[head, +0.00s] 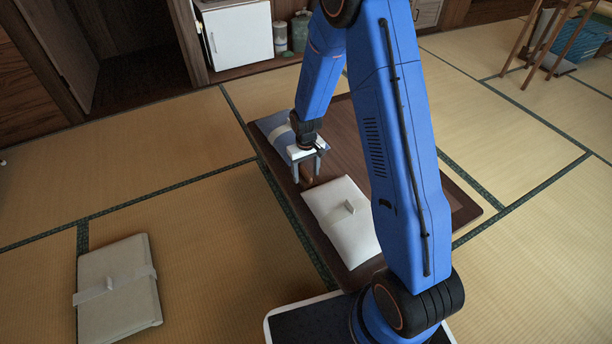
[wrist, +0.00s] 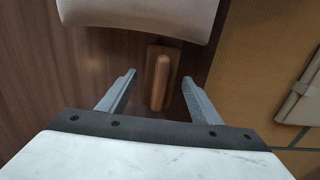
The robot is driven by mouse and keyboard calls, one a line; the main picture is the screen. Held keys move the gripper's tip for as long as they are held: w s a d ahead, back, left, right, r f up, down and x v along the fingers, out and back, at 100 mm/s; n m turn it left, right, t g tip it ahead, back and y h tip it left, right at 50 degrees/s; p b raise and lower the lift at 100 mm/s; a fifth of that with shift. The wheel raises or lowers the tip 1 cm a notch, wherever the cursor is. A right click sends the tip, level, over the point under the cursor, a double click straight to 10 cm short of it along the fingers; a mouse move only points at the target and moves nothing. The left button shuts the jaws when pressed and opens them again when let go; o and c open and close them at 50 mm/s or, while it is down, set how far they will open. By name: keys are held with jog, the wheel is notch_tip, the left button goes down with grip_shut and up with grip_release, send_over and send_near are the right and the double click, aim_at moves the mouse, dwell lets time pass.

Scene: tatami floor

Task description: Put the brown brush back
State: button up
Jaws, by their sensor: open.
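The brown brush (wrist: 160,82) lies on the dark low table (wrist: 60,75), its rounded handle on top of a flat wooden-looking block. In the head view only a small part of the brush (head: 306,183) shows below my gripper (head: 307,168). In the wrist view my gripper (wrist: 159,77) is open, with one finger on each side of the brush and nothing held. The fingers appear apart from the brush; how far above it they are I cannot tell.
A white wrapped bundle (head: 339,233) lies on the table close to the brush. A blue-grey bundle (head: 272,131) lies beyond, partly behind my gripper. Another pale bundle (head: 117,297) lies on the tatami at left. Tatami between is clear.

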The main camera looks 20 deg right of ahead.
notch_tip(320, 180, up, 11)
notch_tip(320, 180, up, 11)
jog(key=t, duration=0.1)
send_over(306, 172)
jog(key=s+d, duration=0.2)
jog(key=s, duration=0.4)
jog(key=s+d+r+t, duration=0.1)
jog(key=s+r, duration=0.4)
jog(key=s, duration=0.4)
jog(key=s+d+r+m+t, duration=0.1)
jog(key=s+d+r, duration=0.1)
jog(key=s+r, duration=0.4)
jog(key=s+d+r+m+t, duration=0.1)
jog(key=s+r, duration=0.4)
jog(key=s, duration=0.9)
jog(key=shift+d+r+t, duration=0.25)
jog(key=shift+d+t, duration=0.15)
jog(key=shift+d, duration=0.05)
